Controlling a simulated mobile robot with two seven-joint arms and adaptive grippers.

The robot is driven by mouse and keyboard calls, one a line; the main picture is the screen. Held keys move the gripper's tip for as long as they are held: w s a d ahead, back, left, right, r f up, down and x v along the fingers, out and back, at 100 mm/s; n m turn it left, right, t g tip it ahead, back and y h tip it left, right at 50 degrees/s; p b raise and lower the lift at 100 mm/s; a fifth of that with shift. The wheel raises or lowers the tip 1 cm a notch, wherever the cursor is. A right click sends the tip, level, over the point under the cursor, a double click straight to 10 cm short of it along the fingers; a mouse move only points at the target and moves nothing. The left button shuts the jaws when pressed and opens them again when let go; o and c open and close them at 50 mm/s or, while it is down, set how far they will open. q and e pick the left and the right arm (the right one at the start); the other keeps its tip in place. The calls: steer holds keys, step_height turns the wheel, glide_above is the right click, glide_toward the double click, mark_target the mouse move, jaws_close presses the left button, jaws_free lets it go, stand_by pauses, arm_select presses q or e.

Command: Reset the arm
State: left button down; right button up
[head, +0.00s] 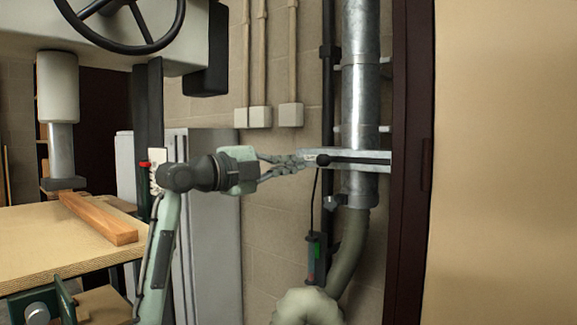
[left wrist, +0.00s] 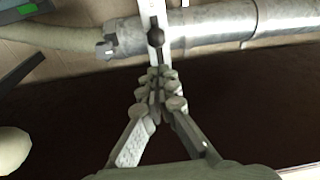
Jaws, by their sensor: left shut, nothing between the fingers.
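My left arm rises from the bottom of the head view and bends right. Its gripper (head: 310,158) points to the right, with its fingers closed together and nothing seen between them. The fingertips are close to a black round knob (head: 323,160) on a dark lever in front of a metal bracket (head: 375,155). In the left wrist view the shut fingers (left wrist: 157,90) point up toward the same knob (left wrist: 156,36). I cannot tell whether they touch it. My right gripper is not in view.
A vertical metal duct (head: 360,90) stands behind the bracket, with a flexible hose (head: 348,250) below it. A press with a black handwheel (head: 120,20) stands at left over a wooden table (head: 60,240) with a wood strip (head: 98,218). A grey cabinet (head: 212,230) stands behind my arm.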

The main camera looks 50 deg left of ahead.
arm_select(q)
steer(key=shift+s+d, duration=0.15)
steer(key=shift+s, duration=0.5)
steer(key=shift+f, duration=0.1)
